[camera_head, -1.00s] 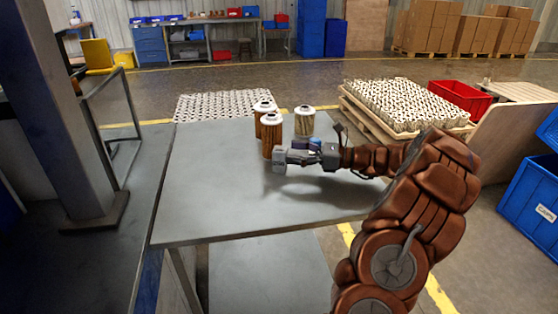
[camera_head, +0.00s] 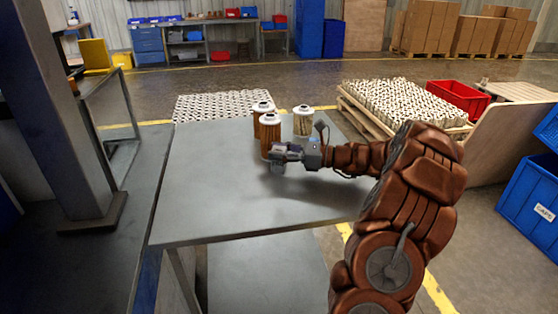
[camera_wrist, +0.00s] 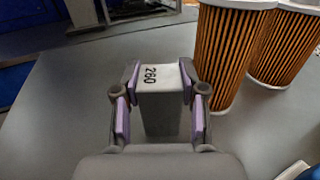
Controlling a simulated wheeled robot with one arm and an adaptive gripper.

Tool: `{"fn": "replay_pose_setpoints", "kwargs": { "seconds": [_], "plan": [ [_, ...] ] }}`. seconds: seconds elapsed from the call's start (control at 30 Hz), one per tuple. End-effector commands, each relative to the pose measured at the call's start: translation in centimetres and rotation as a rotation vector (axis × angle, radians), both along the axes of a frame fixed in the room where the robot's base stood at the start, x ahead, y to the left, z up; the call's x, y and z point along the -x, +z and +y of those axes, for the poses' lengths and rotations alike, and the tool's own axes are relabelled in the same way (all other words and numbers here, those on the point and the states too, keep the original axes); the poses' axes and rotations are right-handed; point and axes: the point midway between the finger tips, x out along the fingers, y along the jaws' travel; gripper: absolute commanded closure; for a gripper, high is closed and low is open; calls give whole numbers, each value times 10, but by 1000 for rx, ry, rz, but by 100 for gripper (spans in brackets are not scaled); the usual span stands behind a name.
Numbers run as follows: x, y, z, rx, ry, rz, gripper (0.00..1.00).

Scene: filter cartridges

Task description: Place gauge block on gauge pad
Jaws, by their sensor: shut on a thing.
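A grey gauge block (camera_wrist: 160,110) with a pale end face marked "260" is between the fingers of my gripper (camera_wrist: 160,95) in the wrist view. My gripper is shut on it, with a finger along each side. In the head view, my gripper (camera_head: 278,156) and the block (camera_head: 277,168) are over the grey table, just in front of the nearest brown filter cartridge. I cannot tell whether the block touches the table. I cannot make out a gauge pad in either view.
Brown cartridges (camera_head: 270,138) (camera_head: 262,108) and a paler one (camera_head: 303,122) stand behind my gripper. In the wrist view, a brown cartridge (camera_wrist: 225,60) is close on the right. The table's left and front areas (camera_head: 210,195) are clear. A blue-white thing (camera_wrist: 304,172) shows at lower right.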

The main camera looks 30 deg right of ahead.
Motion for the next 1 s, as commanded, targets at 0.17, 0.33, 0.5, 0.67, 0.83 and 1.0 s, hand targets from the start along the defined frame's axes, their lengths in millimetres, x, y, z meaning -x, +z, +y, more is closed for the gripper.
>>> {"fn": "replay_pose_setpoints", "kwargs": {
  "seconds": [0.17,0.33,0.5,0.67,0.83,1.0],
  "plan": [
    [0,0,0,0,0,0,84],
    [0,0,0,0,0,0,100],
    [0,0,0,-1,0,-1,100],
    [0,1,0,1,0,-1,100],
    [0,12,0,2,0,-4,100],
    [0,31,0,1,0,-3,100]
  ]
}}
